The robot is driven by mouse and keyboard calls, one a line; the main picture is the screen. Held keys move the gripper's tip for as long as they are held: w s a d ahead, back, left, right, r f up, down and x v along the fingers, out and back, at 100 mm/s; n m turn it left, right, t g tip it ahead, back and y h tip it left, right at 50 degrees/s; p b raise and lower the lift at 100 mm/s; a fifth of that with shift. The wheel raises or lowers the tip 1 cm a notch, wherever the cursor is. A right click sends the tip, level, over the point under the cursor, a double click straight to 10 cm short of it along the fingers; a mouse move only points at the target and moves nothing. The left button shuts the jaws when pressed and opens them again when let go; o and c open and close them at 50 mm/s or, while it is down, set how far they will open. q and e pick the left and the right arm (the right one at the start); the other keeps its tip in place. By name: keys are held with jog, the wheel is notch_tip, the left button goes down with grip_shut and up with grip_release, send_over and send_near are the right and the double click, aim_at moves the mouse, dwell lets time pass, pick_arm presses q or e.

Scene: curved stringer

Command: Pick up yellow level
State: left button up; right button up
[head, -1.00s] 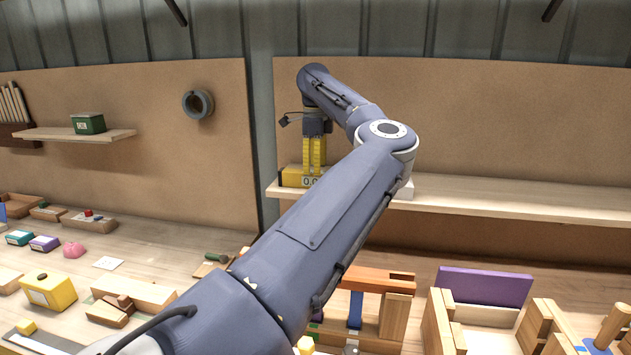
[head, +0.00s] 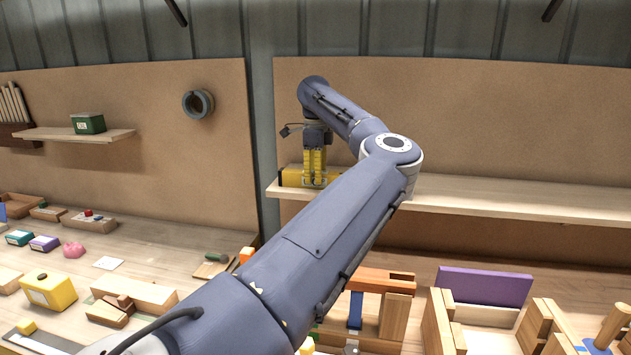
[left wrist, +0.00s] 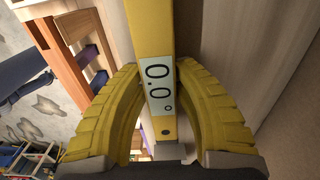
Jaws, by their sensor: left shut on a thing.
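The yellow level (head: 291,178) lies on the wall shelf, at the shelf's left end in the head view. My left gripper (head: 314,182) points down at it with its yellow fingers on the level. In the left wrist view the level (left wrist: 164,125) runs between the two curved yellow fingers, and its "0.0" display faces the camera. The left gripper (left wrist: 165,105) is shut on the level. My left arm hides the level's right part in the head view. My right gripper is not in view.
The shelf (head: 520,198) is clear to the right of my arm. Below, the workbench holds a yellow box (head: 50,291), wooden blocks (head: 395,317) and a purple panel (head: 484,287). A green box (head: 88,123) stands on the left shelf.

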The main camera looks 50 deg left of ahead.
pick_arm(q)
grip_shut()
